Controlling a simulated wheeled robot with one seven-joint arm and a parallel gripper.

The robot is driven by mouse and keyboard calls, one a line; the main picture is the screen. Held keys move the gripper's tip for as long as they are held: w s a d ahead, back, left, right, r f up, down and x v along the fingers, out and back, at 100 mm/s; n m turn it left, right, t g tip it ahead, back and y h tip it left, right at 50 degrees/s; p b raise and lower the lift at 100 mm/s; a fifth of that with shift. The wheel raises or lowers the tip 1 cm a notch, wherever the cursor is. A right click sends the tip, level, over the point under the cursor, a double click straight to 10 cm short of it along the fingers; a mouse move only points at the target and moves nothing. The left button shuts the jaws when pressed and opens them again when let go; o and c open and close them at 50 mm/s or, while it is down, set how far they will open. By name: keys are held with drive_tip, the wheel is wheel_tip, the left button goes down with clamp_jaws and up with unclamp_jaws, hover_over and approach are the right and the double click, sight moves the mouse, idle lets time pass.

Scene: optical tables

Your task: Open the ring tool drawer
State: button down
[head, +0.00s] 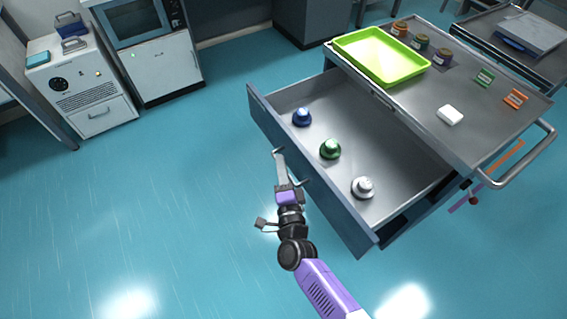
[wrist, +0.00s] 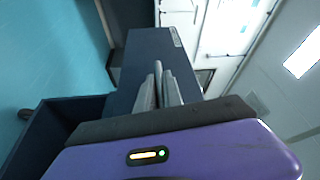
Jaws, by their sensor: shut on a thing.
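The ring tool drawer (head: 262,118) is pulled well out from under the steel cart top in the head view. Inside it stand a blue ring tool (head: 302,117), a green one (head: 330,149) and a white one (head: 363,187), spaced in a row. My gripper (head: 282,168) is at the middle of the drawer's outer front, shut on the drawer handle (head: 277,152). The handle is partly hidden by the fingers.
A cart handle (head: 525,165) juts out at the right. Cabinets stand at the back left. The blue floor (head: 150,200) before the drawer is clear.

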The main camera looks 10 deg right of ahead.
drive_tip(key=shift+f, duration=0.1)
drive_tip(key=c, duration=1.5)
unclamp_jaws()
drive_tip(key=shift+s+a+f, duration=0.1)
drive_tip(key=shift+s+a, duration=0.05)
drive_tip(key=shift+s, duration=1.8)
drive_tip(key=shift+s+a+f, duration=0.1)
drive_tip(key=shift+s, duration=1.85)
drive_tip(key=s+d+r+n+g, duration=0.1)
drive_tip(key=s+d+r+n, duration=0.25)
drive_tip(key=s, duration=0.55)
drive_tip(key=s+d+r+n+y, duration=0.15)
drive_tip(key=s+n, duration=0.25)
drive_tip(key=s, duration=0.5)
drive_tip(key=s+d+r+n+g, duration=0.1)
drive_tip(key=s+d+r+n, duration=0.25)
drive_tip(key=s, duration=0.55)
drive_tip(key=s+r+n, duration=0.2)
drive_tip(key=s+d+r+n+g, duration=0.1)
drive_tip(key=s+r+n, duration=0.1)
drive_tip(key=r, duration=0.1)
drive_tip(key=s+d+r+n+g, duration=0.1)
drive_tip(key=s+r, duration=0.1)
drive_tip(key=shift+s+r+n, duration=0.35)
drive_tip(key=shift+r+n, duration=0.05)
